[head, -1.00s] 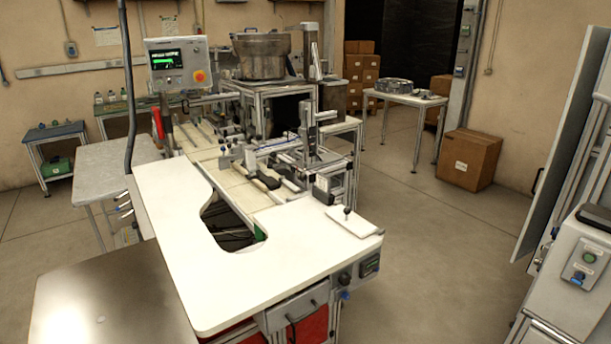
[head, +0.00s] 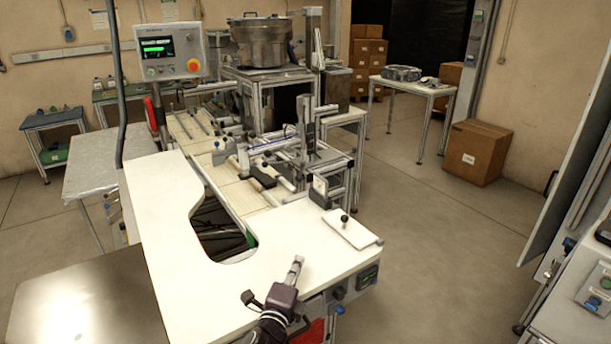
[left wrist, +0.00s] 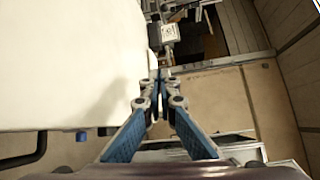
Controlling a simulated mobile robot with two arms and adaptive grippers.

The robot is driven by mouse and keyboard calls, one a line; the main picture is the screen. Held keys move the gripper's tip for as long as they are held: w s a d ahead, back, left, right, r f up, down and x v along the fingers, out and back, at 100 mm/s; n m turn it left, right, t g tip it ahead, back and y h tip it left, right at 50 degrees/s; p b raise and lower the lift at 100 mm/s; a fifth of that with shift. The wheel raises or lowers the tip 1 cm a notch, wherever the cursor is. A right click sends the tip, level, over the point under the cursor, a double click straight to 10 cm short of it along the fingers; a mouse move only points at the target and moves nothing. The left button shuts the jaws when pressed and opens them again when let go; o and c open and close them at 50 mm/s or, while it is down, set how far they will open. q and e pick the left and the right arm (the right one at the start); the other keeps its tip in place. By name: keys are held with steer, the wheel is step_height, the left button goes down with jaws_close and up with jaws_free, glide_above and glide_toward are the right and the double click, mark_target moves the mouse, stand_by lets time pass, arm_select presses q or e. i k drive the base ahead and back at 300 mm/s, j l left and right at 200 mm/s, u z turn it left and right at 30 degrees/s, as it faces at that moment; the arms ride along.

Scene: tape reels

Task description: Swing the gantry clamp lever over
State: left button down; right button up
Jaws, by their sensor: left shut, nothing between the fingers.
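The gantry (head: 304,140), a metal upright with bars around it, stands over the conveyor at the far end of the white worktop (head: 190,290). I cannot make out its clamp lever for certain at this size. My left gripper (head: 297,262) is shut and empty over the front right edge of the worktop, pointing away from me. It is well short of the gantry and apart from it. In the left wrist view, its blue-sided fingers meet at the tips (left wrist: 160,74), with the worktop on the left and floor beyond. My right gripper is not in view.
A white plate with a black knob (head: 346,230) lies at the worktop's right corner. A control panel (head: 168,52) stands at the left on a post. A metal bowl (head: 260,42) sits behind the gantry. Open floor (head: 430,240) lies to the right.

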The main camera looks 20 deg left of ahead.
mark_target(299, 178)
steer(key=i+j, duration=0.25)
steer(key=i, duration=0.25)
steer(key=i+j, duration=0.25)
steer(key=i, duration=0.25)
